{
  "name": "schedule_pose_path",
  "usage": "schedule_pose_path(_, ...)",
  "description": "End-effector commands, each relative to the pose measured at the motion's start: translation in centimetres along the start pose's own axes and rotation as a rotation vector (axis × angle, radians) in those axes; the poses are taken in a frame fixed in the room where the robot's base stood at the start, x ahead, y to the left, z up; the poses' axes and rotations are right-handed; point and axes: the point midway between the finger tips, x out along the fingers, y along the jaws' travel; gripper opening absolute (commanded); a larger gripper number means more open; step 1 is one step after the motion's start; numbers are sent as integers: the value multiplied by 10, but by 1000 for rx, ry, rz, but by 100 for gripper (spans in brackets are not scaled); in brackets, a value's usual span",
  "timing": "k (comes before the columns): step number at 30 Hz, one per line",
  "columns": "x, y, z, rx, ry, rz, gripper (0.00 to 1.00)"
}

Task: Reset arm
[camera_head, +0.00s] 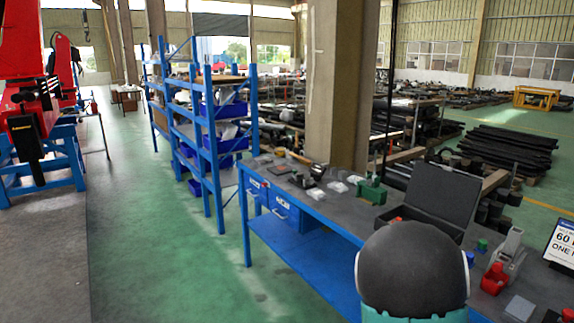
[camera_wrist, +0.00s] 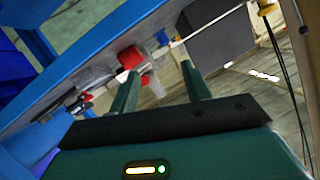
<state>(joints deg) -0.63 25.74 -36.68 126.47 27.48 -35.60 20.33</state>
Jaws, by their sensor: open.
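My gripper (camera_wrist: 162,77) shows in the wrist view with its two green fingers apart and nothing between them. Beyond the fingers, the tilted wrist view shows a blue-edged workbench (camera_wrist: 95,62) and an object with a red top (camera_wrist: 130,57). The fingers do not appear to touch anything. In the head view a dark rounded part of my arm covers the lower middle right, and the gripper itself cannot be made out there.
The blue workbench (camera_head: 330,215) holds an open dark case (camera_head: 436,198), a green item (camera_head: 371,191), a red container (camera_head: 495,279) and a sign (camera_head: 562,246). A concrete pillar (camera_head: 337,85) stands behind. Blue shelves (camera_head: 214,150) stand left of it. The green floor aisle (camera_head: 150,230) is clear.

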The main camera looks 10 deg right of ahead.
Motion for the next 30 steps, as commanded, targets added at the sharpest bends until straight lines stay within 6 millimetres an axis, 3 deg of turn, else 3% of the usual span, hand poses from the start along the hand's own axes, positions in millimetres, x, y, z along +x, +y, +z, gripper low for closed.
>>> schedule_pose_path(3, -36, -36, 14, 4, -164, -74, 48)
schedule_pose_path(9, -112, -88, 33, -67, -415, -222, 48)
schedule_pose_path(15, -205, -120, 40, -213, -611, -385, 48)
schedule_pose_path(22, -314, -121, 38, -463, -756, -549, 48)
schedule_pose_path(27, -385, -97, 34, -687, -809, -626, 48)
schedule_pose_path(30, -418, -77, 32, -814, -822, -645, 48)
